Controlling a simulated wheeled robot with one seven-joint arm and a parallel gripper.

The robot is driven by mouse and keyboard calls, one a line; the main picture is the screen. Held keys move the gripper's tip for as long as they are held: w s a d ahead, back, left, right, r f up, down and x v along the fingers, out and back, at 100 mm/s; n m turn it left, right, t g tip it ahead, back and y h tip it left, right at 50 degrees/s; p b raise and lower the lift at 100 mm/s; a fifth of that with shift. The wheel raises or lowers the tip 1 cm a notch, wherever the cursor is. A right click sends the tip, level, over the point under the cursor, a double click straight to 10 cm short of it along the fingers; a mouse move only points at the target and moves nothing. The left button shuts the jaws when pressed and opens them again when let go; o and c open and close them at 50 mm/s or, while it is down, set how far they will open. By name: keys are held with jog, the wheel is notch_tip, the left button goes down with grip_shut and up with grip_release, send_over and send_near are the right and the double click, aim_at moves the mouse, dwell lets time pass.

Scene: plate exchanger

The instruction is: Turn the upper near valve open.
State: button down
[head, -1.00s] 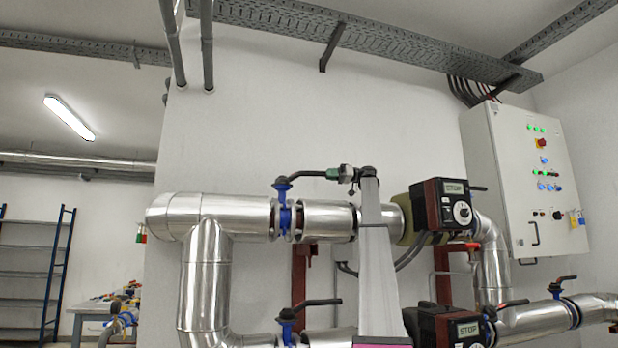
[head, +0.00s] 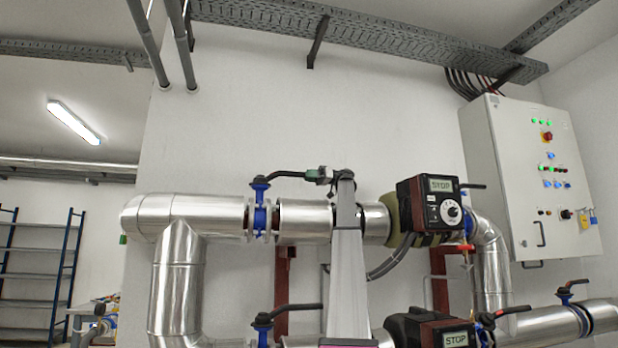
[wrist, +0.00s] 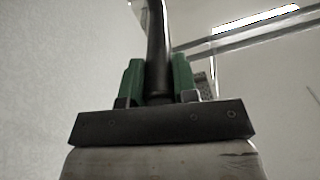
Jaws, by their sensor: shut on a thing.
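The upper near valve (head: 260,207) has a blue body on the upper silver pipe, with a dark lever (head: 290,174) pointing right, roughly along the pipe. My gripper (head: 322,175) has green fingers at the right end of the lever. In the wrist view my gripper (wrist: 158,85) is shut on the black lever (wrist: 158,45), which passes between the two green fingers. My pale arm stands in front of the upper pipe and hides part of it.
A pump (head: 428,205) with a STOP display sits right of my arm on the upper pipe. A lower valve (head: 263,328) and a second pump (head: 430,330) are below. A control cabinet (head: 540,180) hangs at right. A cable tray (head: 380,40) runs overhead.

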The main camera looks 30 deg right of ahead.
jog(key=c, duration=0.9)
grip_release()
jog(key=shift+w+d, duration=0.1)
jog(key=shift+w, duration=0.15)
jog(key=v, duration=1.1)
